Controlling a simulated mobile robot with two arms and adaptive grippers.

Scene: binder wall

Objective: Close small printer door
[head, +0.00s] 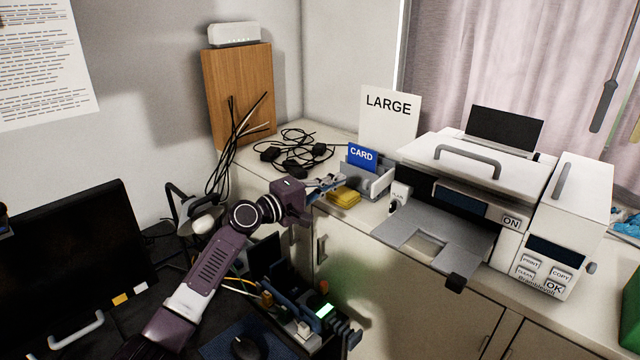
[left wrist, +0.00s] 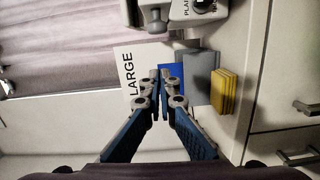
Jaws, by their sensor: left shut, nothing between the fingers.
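The white printer (head: 475,185) stands on the counter at the right in the head view. A grey flat panel with a cut-out (head: 430,238) sticks out level from its front, over the counter edge. I cannot tell whether this panel is the small door. My left gripper (head: 338,181) is shut and empty, in front of the card holder, left of the printer and apart from it. In the left wrist view its blue fingers (left wrist: 163,76) meet at the tips, in front of the blue card. Part of the printer (left wrist: 195,10) shows at the top there. My right gripper is not in view.
A grey holder (head: 376,184) with a blue card (head: 362,155), a yellow stack (head: 344,197) and a LARGE sign (head: 388,118) stand left of the printer. Black cables (head: 295,152) lie behind. A monitor (head: 75,250) and a cluttered desk are at lower left.

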